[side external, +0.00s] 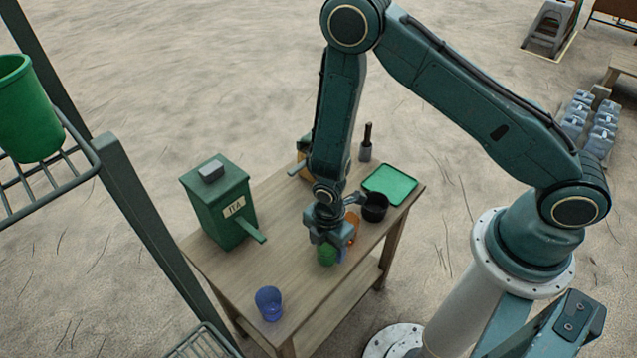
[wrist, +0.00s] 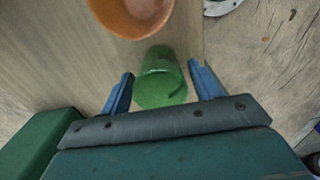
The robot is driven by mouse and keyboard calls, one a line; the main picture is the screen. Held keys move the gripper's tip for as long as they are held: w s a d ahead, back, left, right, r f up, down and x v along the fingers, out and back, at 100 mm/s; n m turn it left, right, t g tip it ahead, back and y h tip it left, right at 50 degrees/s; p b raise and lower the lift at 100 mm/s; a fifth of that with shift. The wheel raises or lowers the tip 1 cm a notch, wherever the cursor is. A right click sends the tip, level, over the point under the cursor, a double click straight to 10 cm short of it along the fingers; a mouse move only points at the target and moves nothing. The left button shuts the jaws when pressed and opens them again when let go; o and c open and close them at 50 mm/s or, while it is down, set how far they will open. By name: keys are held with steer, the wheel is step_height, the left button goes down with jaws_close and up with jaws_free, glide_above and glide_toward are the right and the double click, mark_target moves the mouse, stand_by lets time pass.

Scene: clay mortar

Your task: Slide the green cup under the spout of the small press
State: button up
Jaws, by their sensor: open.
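The green cup (side external: 327,256) stands near the table's front right edge, partly hidden by my gripper (side external: 325,238). In the wrist view the cup (wrist: 160,82) sits between the two blue fingers of my gripper (wrist: 160,70). The fingers are apart, with gaps beside the cup. A green box labelled TEA (side external: 220,205) stands at the table's left, with a green spout-like arm (side external: 250,231) reaching toward the middle. Another device (side external: 299,168) with a pale projecting part is mostly hidden behind my arm; I cannot tell which is the small press.
A blue cup (side external: 269,304) stands at the table's near end. An orange bowl (wrist: 133,14) is just beyond the green cup. A black pot (side external: 375,207), a green tray (side external: 390,184) and a dark-handled tool (side external: 366,143) are toward the back. The table's left middle is clear.

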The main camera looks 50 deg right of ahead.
steer(key=c, duration=0.6)
steer(key=shift+o, duration=0.2)
steer(key=shift+r, duration=0.1)
steer(key=shift+r, duration=2.9)
steer(key=shift+w, duration=0.15)
steer(key=w+d, duration=0.2)
steer(key=w, duration=0.7)
steer(key=w+d+r, duration=0.1)
steer(key=w+d, duration=0.1)
steer(key=w, duration=0.7)
steer(key=shift+w+d, duration=0.2)
steer(key=shift+w, duration=0.05)
